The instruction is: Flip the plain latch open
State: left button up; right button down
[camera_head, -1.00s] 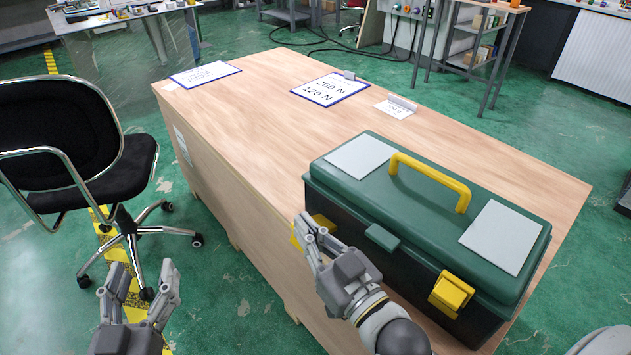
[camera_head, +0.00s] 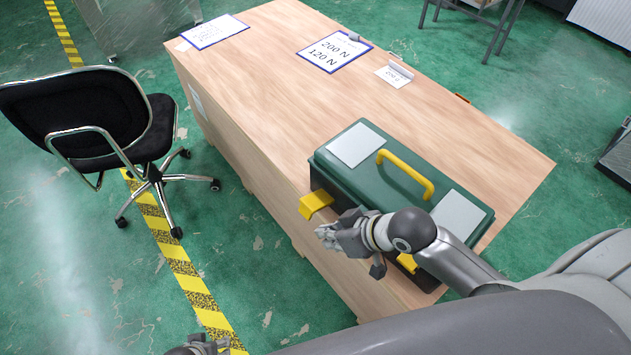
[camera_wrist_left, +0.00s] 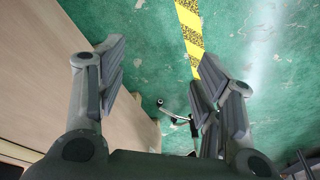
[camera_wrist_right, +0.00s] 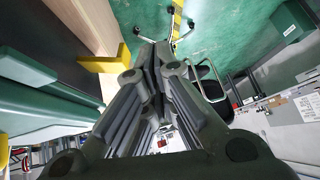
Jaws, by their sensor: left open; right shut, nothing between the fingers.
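The green toolbox (camera_head: 400,163) sits on the wooden bench with its lid shut. Its left yellow latch (camera_head: 315,203) sticks out from the front, swung away from the box. It also shows in the right wrist view (camera_wrist_right: 104,63). The right yellow latch (camera_head: 407,263) is partly hidden by my right arm. I cannot tell which latch is the plain one. My right gripper (camera_head: 326,234) is shut and empty, in front of the toolbox, just below and apart from the left latch. My left gripper (camera_head: 205,346) is open and empty, low at the bottom edge; its open fingers show in the left wrist view (camera_wrist_left: 158,92).
The wooden bench (camera_head: 270,75) has clear room left of the toolbox, with paper signs (camera_head: 334,52) towards the back. A black chair (camera_head: 90,115) stands left of the bench. Yellow-striped tape (camera_head: 180,262) crosses the green floor.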

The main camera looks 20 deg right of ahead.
jog(key=w+d+r+m+t+y, duration=0.15)
jog(key=w+d+r, duration=0.25)
jog(key=w+d, duration=0.5)
jog(key=p, duration=0.2)
send_over(315, 204)
jog(key=d, duration=0.2)
jog(key=shift+m+y, duration=0.25)
jog(key=shift+m, duration=0.1)
notch_tip(315, 204, down, 6)
jog(key=shift+w+r, duration=0.15)
jog(key=shift+r, duration=0.05)
jog(key=f, duration=0.1)
jog(key=a+f, duration=0.1)
jog(key=f, duration=0.1)
jog(key=shift+a+f+p, duration=0.15)
jog(key=shift+a+p, duration=0.1)
jog(key=shift+p, duration=0.1)
jog(key=shift+a+f, duration=0.2)
jog(key=shift+f, duration=0.35)
pick_arm(q)
jog(key=s+a+f+g, duration=0.1)
jog(key=s+a+f, duration=0.2)
jog(key=s+f, duration=1.3)
jog(key=s, duration=0.3)
jog(key=shift+a+g, duration=0.2)
jog(key=shift+g, duration=0.2)
jog(key=shift+f, duration=0.1)
